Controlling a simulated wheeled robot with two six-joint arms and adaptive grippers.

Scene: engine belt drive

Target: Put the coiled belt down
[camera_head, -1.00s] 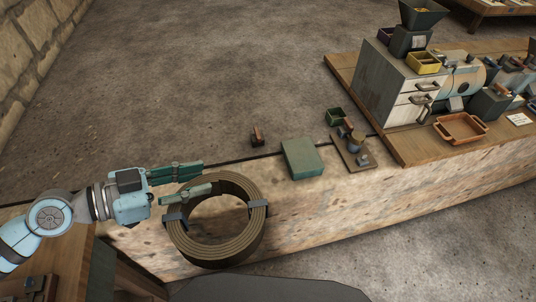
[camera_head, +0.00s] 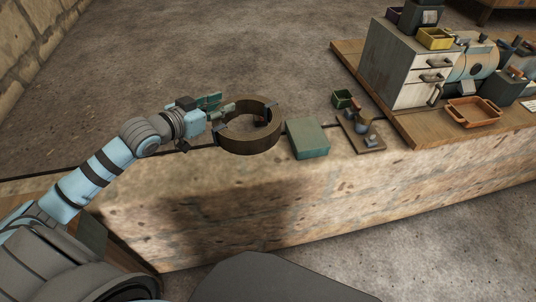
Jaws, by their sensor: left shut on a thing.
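The coiled belt (camera_head: 250,143) is a thick brown ring with grey clips on its sides. My left gripper (camera_head: 226,108) is shut on the left side of the belt's ring. I cannot tell whether the belt touches the bench top or hangs just above it. A small reddish-brown object shows partly through the ring's opening. My right gripper is not in view.
A green block (camera_head: 307,138) stands close to the belt's right. Further right are a small dark green bin (camera_head: 342,99), a wooden board with small parts (camera_head: 369,147), a drawer cabinet (camera_head: 390,75) and an orange tray (camera_head: 474,112). The bench top nearer to me is bare.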

